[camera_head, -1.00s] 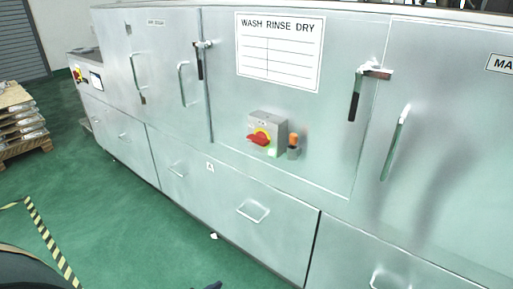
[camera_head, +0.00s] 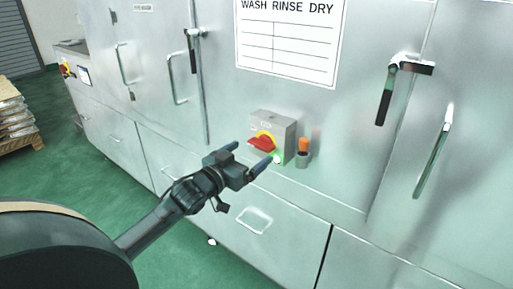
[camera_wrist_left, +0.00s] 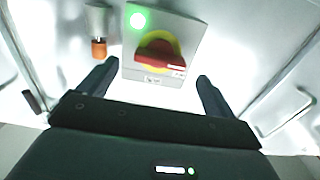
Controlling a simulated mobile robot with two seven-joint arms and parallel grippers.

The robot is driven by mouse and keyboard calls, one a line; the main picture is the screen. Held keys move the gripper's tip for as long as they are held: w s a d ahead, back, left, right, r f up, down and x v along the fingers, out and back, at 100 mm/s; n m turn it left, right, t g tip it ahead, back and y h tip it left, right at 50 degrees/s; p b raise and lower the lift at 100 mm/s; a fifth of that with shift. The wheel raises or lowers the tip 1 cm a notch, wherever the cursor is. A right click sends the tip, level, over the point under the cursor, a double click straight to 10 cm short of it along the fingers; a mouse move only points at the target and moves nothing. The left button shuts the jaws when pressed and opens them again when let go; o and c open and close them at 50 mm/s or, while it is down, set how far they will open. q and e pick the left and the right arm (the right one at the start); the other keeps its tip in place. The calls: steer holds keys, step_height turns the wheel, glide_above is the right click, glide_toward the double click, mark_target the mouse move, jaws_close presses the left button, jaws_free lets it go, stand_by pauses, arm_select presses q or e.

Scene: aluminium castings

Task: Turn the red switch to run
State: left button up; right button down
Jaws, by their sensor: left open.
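The red switch (camera_head: 263,144) is a red handle on a yellow disc, on the front of a grey box fixed to the metal cabinet. A green light (camera_head: 277,159) glows at the box's lower right. My left gripper (camera_head: 251,156) is open in front of the box, with its fingers pointing at it. In the left wrist view, the red switch (camera_wrist_left: 158,56) lies between and beyond the two fingers (camera_wrist_left: 152,82), apart from them. The small label lettering on the box is too small to read. My right gripper is not in view.
A grey holder with an orange top (camera_head: 303,150) sits just right of the switch box. A latch handle (camera_head: 386,92) and a door handle (camera_head: 433,150) stick out at the right. A drawer handle (camera_head: 254,219) is below. Green floor (camera_head: 185,245) is open at the lower left.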

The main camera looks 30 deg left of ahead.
mark_target(258, 147)
arm_select(q)
steer(key=shift+w+d, duration=0.15)
steer(key=shift+w, duration=2)
steer(key=c, duration=1)
